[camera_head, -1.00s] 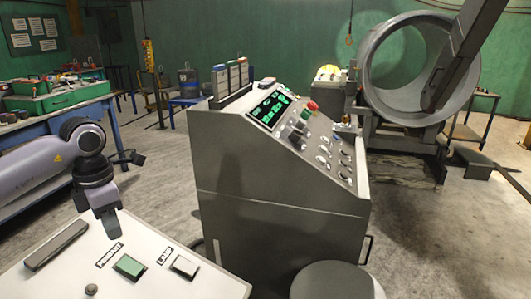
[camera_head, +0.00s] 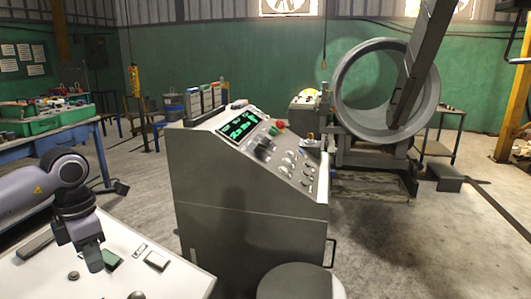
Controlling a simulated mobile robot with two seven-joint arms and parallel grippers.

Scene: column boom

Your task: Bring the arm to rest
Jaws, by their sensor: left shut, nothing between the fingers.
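My left arm (camera_head: 38,188) comes in from the left. My left gripper (camera_head: 94,260) points down, shut and empty, over the white panel (camera_head: 185,283) at the bottom left. Its tip overlaps the edge of a green button (camera_head: 113,261) in the picture; I cannot tell whether they touch. A white button (camera_head: 157,261) lies to the right of it. The button labels are partly hidden or hard to read. My right gripper is not in view.
A grey control console (camera_head: 245,215) with a lit screen and knobs stands in the middle. A large metal ring (camera_head: 345,95) stands behind it at the right. A blue workbench (camera_head: 45,145) is at the left. Open floor (camera_head: 400,250) lies at the right.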

